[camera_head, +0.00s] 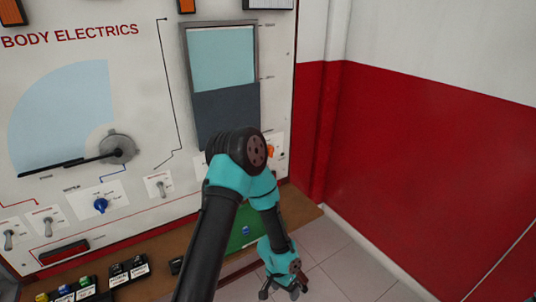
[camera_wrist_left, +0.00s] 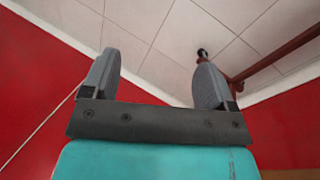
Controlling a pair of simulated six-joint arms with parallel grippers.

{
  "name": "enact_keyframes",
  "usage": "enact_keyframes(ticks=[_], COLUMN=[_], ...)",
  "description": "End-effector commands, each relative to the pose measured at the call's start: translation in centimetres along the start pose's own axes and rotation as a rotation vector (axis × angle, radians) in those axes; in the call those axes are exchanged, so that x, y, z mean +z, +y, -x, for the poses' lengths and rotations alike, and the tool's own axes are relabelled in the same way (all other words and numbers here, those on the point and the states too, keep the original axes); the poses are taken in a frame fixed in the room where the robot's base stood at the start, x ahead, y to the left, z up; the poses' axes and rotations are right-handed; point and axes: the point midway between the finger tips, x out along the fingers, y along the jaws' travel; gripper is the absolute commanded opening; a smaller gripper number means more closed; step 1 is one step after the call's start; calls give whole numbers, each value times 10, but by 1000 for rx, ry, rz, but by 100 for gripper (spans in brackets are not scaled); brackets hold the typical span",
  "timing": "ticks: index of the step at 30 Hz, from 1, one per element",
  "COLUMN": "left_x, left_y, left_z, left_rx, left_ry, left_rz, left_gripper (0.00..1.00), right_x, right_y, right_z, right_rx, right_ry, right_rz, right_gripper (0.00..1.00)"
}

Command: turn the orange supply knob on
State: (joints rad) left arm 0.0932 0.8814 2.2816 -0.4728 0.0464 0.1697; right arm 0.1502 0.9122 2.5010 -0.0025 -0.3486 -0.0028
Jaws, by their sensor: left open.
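The orange supply knob (camera_head: 270,151) sits on a white plate at the lower right of the panel in the head view. My left arm partly covers that plate, so how the knob is turned cannot be told. My left gripper (camera_head: 283,290) hangs low near the bottom edge of the head view, below the knob and apart from it. In the left wrist view its two fingers (camera_wrist_left: 157,62) are spread with nothing between them. The knob does not show in the wrist view. My right gripper is in neither view.
The white panel (camera_head: 140,75) carries a blue knob (camera_head: 101,205), several toggle switches and a wiper dial (camera_head: 117,149). A brown ledge (camera_head: 150,287) with a green mat (camera_head: 240,232) runs below. A red and white wall (camera_head: 430,150) stands right, with open tiled floor before it.

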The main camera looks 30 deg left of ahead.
Motion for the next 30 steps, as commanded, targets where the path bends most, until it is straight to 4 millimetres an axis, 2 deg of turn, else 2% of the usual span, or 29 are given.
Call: enact_keyframes(ticks=[1,3,9,17,21,25,30], left_x=[-20,-44,-104,-160,-189,-216,-240], left_y=[-5,-14,-48,-93,-111,-115,-101], left_z=[8,21,67,139,189,240,294], left_rx=[-36,-102,-376,-825,-1135,-1443,-1757], left_ry=[-19,-56,-155,-225,-207,-124,42], left_rz=[-63,-140,-305,-367,-352,-316,-264], left_gripper=[80,80,80,80,80,80,80], right_x=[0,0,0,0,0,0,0], right_y=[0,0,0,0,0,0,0], right_z=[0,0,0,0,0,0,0], right_rx=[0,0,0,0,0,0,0], right_ry=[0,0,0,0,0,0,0], right_rz=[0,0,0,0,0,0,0], right_gripper=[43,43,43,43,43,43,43])
